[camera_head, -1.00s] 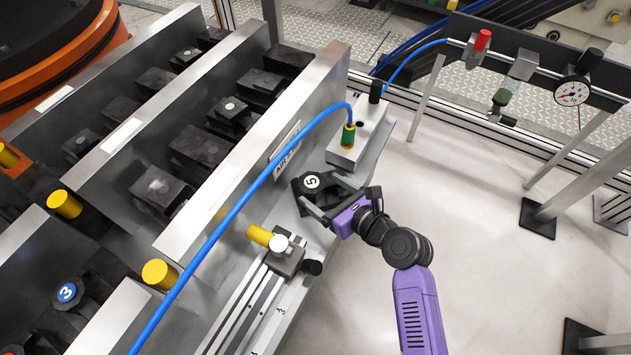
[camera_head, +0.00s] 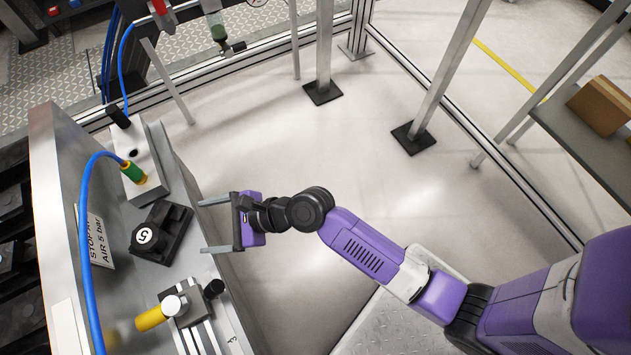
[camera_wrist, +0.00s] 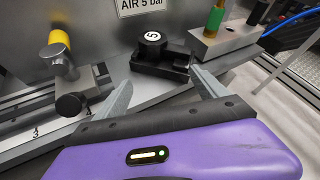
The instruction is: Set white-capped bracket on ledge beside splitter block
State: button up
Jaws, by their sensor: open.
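The black bracket (camera_head: 172,226) has a round cap with a white disc marked 5. It lies flat on the metal ledge (camera_head: 190,258), in front of the upright plate. The grey splitter block (camera_head: 158,160), with a green and brass fitting and a blue hose, stands just beyond it. The bracket is close beside the block; I cannot tell whether they touch. My gripper (camera_head: 203,226) is open and empty, to the right of the bracket at the ledge's outer edge. In the wrist view the bracket (camera_wrist: 158,64) sits ahead, between and beyond the spread fingers (camera_wrist: 161,82).
A clamp with a yellow handle (camera_head: 151,319) and black knob sits on the rail nearer to me. An "AIR 5 bar" label (camera_head: 98,240) is on the upright plate. The blue hose (camera_head: 83,215) arches over the ledge. Open floor (camera_head: 290,150) lies right of the ledge.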

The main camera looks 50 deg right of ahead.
jog(key=s+d+n+t+h, duration=0.1)
jog(key=s+d+n+h, duration=0.2)
jog(key=s+d+n, duration=0.4)
jog(key=s+d+n+t+h, duration=0.1)
jog(key=s+d+n+h, duration=0.3)
jog(key=s, duration=0.5)
jog(key=s+d+r+n+t, duration=0.1)
jog(key=s+d+r+n, duration=0.1)
jog(key=s+r+n, duration=0.4)
jog(key=s+d+r+n+t+h, duration=0.1)
jog(key=s+d+r+n+t, duration=0.1)
jog(key=s+r+n, duration=0.5)
notch_tip(320, 180, up, 3)
jog(key=shift+s+d+f+n+h, duration=0.15)
jog(key=shift+s+d+n+h, duration=0.15)
jog(key=shift+n, duration=0.1)
notch_tip(320, 180, up, 21)
jog(key=p, duration=2)
jog(key=shift+f+p, duration=0.2)
jog(key=shift+p, duration=0.15)
